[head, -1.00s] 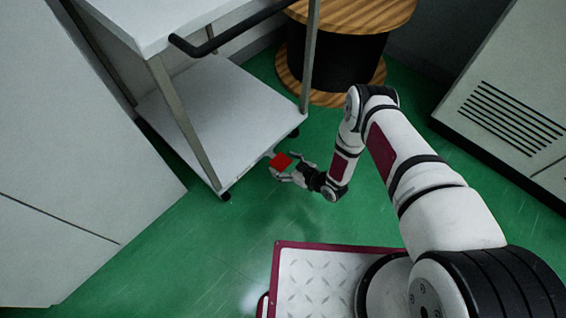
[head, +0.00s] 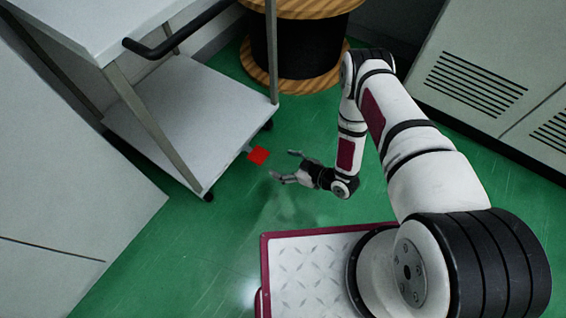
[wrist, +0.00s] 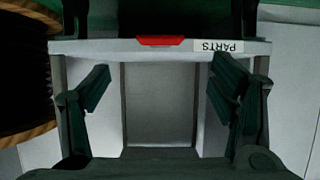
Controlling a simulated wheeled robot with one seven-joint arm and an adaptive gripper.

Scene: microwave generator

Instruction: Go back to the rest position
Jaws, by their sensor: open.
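My gripper (head: 284,166) is open and empty over the green floor, held low in front of the arm. In the wrist view its two dark fingers stand wide apart (wrist: 163,88), with nothing between them. A small red piece (head: 258,155) is at the lower shelf's edge of the white cart, to the left of my fingertips and apart from them. A red piece also shows in the wrist view (wrist: 160,41), on a pale edge beside a label reading PARTS (wrist: 218,46), which appears upside down.
The white cart (head: 185,115) with a black handle stands on the left. A wooden cable reel (head: 300,45) stands behind. Vented grey cabinets (head: 480,80) are at the right, and a pale cabinet (head: 70,200) is at the left. Green floor (head: 200,240) is clear in front of the cart.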

